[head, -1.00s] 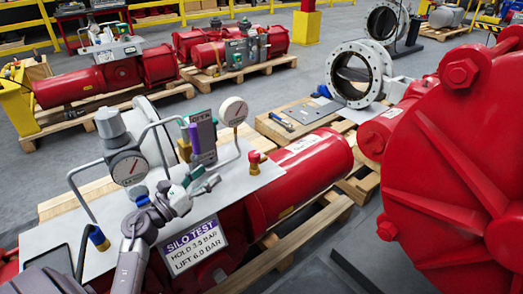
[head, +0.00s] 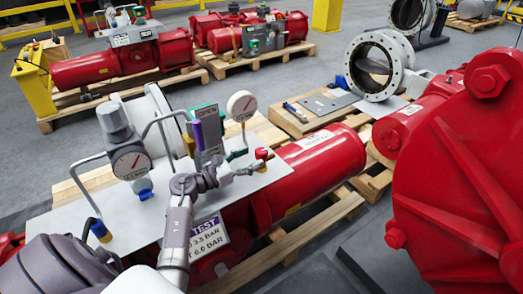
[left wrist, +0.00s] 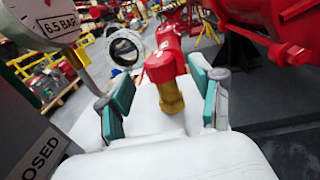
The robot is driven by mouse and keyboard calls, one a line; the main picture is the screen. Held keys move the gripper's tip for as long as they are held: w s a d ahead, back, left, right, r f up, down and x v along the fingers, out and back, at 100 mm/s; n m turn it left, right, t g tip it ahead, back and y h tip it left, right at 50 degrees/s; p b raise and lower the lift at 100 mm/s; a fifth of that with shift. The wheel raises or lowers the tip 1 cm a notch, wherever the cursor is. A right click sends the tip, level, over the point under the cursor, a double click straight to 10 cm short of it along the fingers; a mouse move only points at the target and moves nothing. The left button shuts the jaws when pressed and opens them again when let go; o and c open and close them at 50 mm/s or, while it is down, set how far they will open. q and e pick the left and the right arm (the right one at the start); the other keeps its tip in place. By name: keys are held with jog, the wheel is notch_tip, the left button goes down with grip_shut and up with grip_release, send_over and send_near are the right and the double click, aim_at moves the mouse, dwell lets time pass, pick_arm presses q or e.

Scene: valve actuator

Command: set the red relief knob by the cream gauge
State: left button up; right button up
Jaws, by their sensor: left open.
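The red relief knob (head: 262,154) sits on a brass stem at the right end of the panel. The cream gauge (head: 242,106) stands on a stem behind it and to its left. My left gripper (head: 239,168) is at the knob's left side, fingers toward it. In the left wrist view the teal-padded fingers of this gripper (left wrist: 163,84) are spread, with the red knob (left wrist: 165,66) and its brass stem between them and gaps on both sides. My right gripper is out of view.
A second gauge (head: 131,162) with a grey regulator stands left on the grey plate (head: 150,228). My arm partly covers the test sign (head: 208,238). A large red housing (head: 460,185) fills the right.

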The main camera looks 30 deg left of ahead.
aim_at(256, 155)
pick_arm(q)
jog(key=x, duration=0.3)
jog(key=shift+w+d, duration=0.15)
jog(key=shift+w, duration=0.2)
jog(key=shift+w+d, duration=0.15)
jog(key=shift+w, duration=0.25)
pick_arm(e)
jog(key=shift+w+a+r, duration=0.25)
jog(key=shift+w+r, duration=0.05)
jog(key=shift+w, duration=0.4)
pick_arm(q)
jog(key=c, duration=1.2)
jog(key=shift+o, duration=0.2)
jog(key=shift+y, duration=0.5)
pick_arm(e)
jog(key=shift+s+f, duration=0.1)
